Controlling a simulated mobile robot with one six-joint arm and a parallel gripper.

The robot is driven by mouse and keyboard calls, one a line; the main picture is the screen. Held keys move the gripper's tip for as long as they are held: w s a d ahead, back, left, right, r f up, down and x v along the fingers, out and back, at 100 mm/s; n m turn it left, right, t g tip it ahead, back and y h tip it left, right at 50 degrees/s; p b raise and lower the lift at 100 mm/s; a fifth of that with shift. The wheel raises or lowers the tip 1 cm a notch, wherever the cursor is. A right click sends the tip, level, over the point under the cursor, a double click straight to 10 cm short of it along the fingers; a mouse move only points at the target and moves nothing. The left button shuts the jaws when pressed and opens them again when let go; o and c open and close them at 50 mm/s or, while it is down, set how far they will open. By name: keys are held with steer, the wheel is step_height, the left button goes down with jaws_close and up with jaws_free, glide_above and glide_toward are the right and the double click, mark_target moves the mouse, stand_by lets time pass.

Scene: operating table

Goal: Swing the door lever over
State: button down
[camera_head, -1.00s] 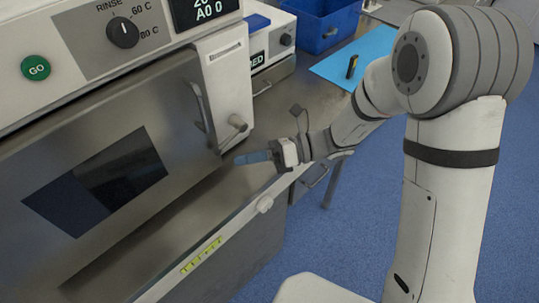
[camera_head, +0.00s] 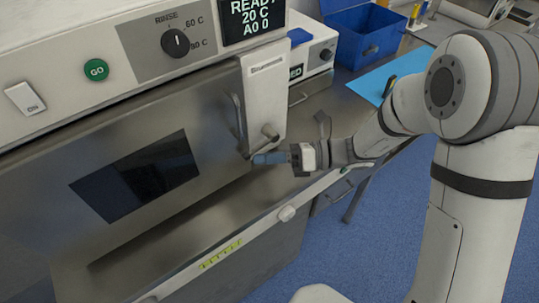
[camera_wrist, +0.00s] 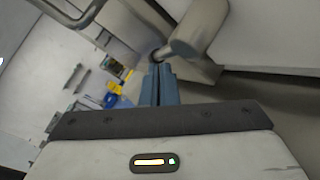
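The door lever (camera_head: 268,136) is a short grey bar with a rounded end on the white panel at the right of the washer door (camera_head: 75,235). In the wrist view the lever (camera_wrist: 198,28) is large, just beyond and slightly right of my fingertips. My gripper (camera_head: 256,159) has blue fingers and sits just below the lever in the head view. In the wrist view its fingers (camera_wrist: 161,70) lie side by side, shut, with nothing seen between them. I cannot tell whether they touch the lever.
A grey vertical handle (camera_head: 237,125) stands just left of the lever. The control panel with the RINSE dial (camera_head: 175,42) is above. A blue bin (camera_head: 365,45) and a light blue mat (camera_head: 372,84) are on the bench behind. Blue floor is open at the lower right.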

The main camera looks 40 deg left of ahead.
steer(key=shift+a+r, duration=0.1)
steer(key=d, duration=0.1)
steer(key=d+f, duration=0.1)
steer(key=d, duration=0.1)
steer(key=d+f, duration=0.1)
steer(key=shift+w+d+f+b, duration=0.15)
steer(key=shift+w+f+b, duration=0.1)
steer(key=shift+b, duration=0.15)
steer(key=f+b+v, duration=0.1)
steer(key=v, duration=0.8)
steer(key=s+d+r+n+t+h, duration=0.1)
steer(key=d+n+t+h, duration=0.3)
steer(key=d, duration=0.6)
steer(key=s+d+r+n+t+h, duration=0.1)
steer(key=d+r+n+t+h, duration=0.2)
steer(key=d+n, duration=0.5)
steer(key=s+d+r+n+t+h, duration=0.2)
steer(key=d+n+t+h, duration=0.4)
steer(key=d, duration=0.6)
steer(key=shift+d+r+n+h, duration=0.2)
steer(key=shift+r+n+h, duration=0.2)
steer(key=shift+r+n, duration=0.15)
steer(key=shift+a, duration=0.15)
